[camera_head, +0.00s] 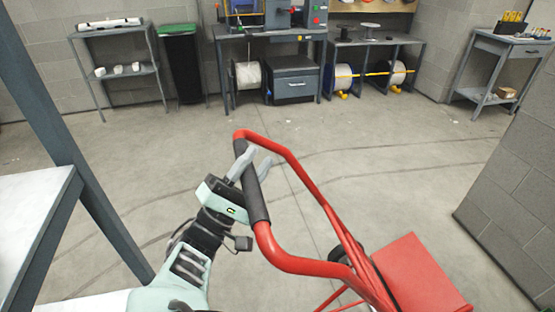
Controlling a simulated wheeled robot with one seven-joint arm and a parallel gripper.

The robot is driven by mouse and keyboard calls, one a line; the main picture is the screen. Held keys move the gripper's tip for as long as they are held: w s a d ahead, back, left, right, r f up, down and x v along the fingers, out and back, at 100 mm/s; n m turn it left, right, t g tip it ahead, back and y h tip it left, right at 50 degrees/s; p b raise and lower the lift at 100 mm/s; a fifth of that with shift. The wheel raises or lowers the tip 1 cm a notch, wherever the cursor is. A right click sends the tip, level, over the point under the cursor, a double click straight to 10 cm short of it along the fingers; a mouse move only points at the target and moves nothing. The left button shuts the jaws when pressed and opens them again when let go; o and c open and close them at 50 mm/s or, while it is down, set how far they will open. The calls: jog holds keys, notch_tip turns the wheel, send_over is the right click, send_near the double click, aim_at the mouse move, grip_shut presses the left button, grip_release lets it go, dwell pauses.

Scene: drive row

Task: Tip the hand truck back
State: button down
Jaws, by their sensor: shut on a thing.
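The red hand truck (336,226) stands in front of me at the lower middle and right. Its looped handle has a black grip (256,196) along the left side. My gripper (254,166) reaches up from the lower left, and its pale fingers are closed around the black grip near its upper part. A red panel (418,274) and part of a dark wheel show at the lower right. The truck's lower end is cut off by the picture's bottom edge, so its contact with the floor is hidden.
A grey-framed table (30,212) with a post is close on the left. A block wall (520,170) stands close on the right. Workbenches (268,38), a green-topped bin (182,62) and a shelf (128,72) line the back. The concrete floor between is clear.

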jog(key=shift+n+t, duration=0.4)
jog(key=shift+t, duration=0.1)
jog(key=shift+s+a+f+b, duration=0.35)
jog(key=shift+a+f, duration=0.1)
jog(key=shift+a, duration=0.35)
jog(key=shift+s+a+f+b, duration=0.2)
jog(key=shift+a+f+b, duration=0.25)
jog(key=shift+a, duration=0.35)
jog(key=shift+s+a+f+b, duration=0.3)
jog(key=shift+a+f, duration=0.2)
jog(key=shift+a, duration=0.3)
jog(key=c, duration=1.1)
grip_release()
jog(key=shift+a, duration=0.2)
jog(key=shift+d, duration=0.1)
jog(key=b+v, duration=0.5)
jog(key=v, duration=1.2)
jog(key=shift+s+b, duration=0.2)
jog(key=shift+b, duration=0.2)
